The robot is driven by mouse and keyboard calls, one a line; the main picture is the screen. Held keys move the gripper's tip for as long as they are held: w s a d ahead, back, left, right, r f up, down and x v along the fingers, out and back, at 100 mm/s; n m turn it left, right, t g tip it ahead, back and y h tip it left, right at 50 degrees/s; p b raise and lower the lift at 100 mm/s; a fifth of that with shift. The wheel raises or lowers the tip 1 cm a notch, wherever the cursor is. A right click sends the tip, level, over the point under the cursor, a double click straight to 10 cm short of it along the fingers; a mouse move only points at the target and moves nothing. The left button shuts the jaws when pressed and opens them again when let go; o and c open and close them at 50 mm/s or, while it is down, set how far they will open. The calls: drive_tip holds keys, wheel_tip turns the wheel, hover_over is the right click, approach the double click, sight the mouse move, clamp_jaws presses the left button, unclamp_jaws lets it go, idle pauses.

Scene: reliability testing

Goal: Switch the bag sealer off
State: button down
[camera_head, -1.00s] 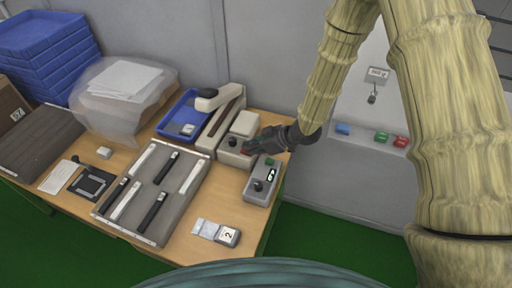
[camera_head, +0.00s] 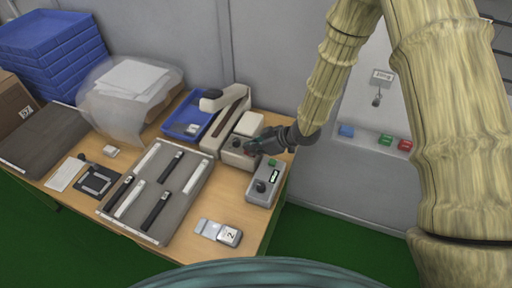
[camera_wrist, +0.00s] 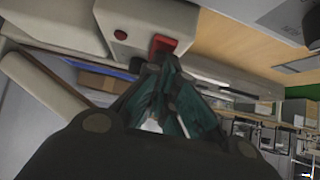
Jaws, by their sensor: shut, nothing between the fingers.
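The bag sealer (camera_head: 213,138) is a cream machine with a long raised arm, at the back right of the wooden table. Its control box (camera_head: 230,158) has a dark knob (camera_head: 237,143) on top.
A grey box (camera_head: 258,194) with a green button, knob and lit display stands just in front of the sealer. A blue tray (camera_head: 178,136) lies left of it, and a grey rack (camera_head: 189,207) holds several bars.

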drive_tip(key=shift+w+r+p, duration=0.1)
drive_tip(key=shift+r+p, duration=0.3)
drive_tip(key=shift+r, duration=0.2)
drive_tip(key=r, duration=0.1)
drive_tip(key=d+r+p, duration=0.1)
drive_tip(key=p, duration=0.1)
drive_tip(key=shift+s+d+r, duration=0.2)
drive_tip(key=shift+s+r, duration=0.15)
drive_tip(key=shift+r, duration=0.05)
drive_tip(key=b+v, duration=0.3)
drive_tip(key=v, duration=0.6)
drive_tip(key=shift+s+d, duration=0.2)
drive_tip(key=shift+d, duration=0.35)
drive_tip(key=shift+f, duration=0.2)
